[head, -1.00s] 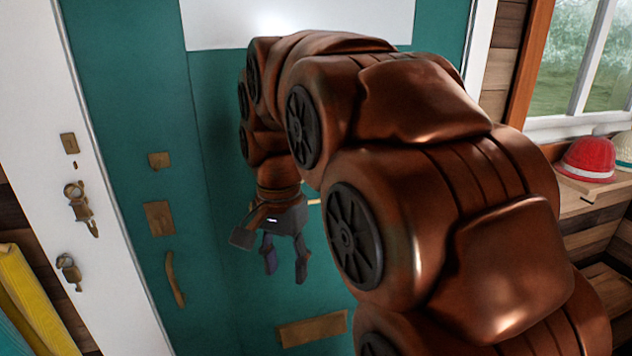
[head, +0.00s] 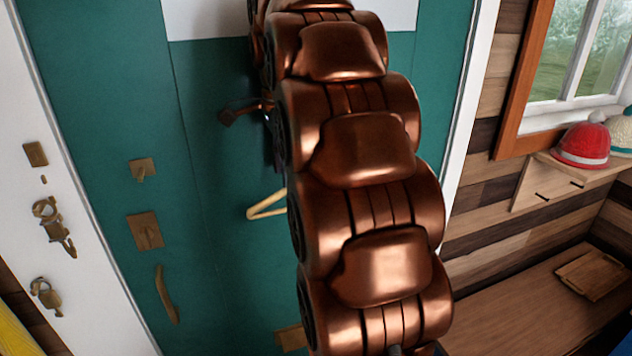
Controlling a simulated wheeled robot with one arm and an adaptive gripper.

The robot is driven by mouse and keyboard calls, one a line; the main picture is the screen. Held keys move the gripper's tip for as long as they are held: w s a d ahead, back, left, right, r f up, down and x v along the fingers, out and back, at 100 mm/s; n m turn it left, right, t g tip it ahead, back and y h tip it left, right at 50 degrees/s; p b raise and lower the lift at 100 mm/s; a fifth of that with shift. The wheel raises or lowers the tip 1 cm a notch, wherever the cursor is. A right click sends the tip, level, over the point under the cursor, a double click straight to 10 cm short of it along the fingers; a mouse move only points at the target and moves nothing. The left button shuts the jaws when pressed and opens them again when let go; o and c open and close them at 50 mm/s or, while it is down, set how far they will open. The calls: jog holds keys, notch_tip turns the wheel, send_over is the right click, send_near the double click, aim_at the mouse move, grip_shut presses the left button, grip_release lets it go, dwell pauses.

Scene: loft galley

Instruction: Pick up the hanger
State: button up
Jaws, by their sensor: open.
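The hanger (head: 265,208) is pale, wood-coloured and thin. In the head view, one corner of it shows in front of the teal door, just left of my arm. The rest is hidden behind the arm. My gripper (head: 258,108) is mostly hidden behind my arm too, and only a side part of it sticks out to the left, higher in the picture than the hanger. Its fingertips are out of sight. The gripper is open, and the visible part is apart from the hanger.
The teal door (head: 215,250) has a brass handle (head: 165,293) and a mail slot (head: 290,338). At right, a red hat (head: 582,146) sits on a wall shelf (head: 545,180) above a wooden bench (head: 520,300) with a small board (head: 595,274).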

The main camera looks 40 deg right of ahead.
aim_at(284, 191)
jog(key=shift+w+d+f, duration=0.1)
jog(key=shift+w+d, duration=0.05)
jog(key=shift+w, duration=0.2)
jog(key=shift+f+p, duration=0.3)
jog(key=shift+f, duration=0.9)
jog(key=shift+s+a+f+p, duration=0.15)
jog(key=shift+f+p, duration=0.25)
jog(key=shift+f, duration=0.3)
jog(key=shift+w+a+f+p, duration=0.1)
jog(key=shift+f+p, duration=0.3)
jog(key=shift+f, duration=1.5)
grip_shut()
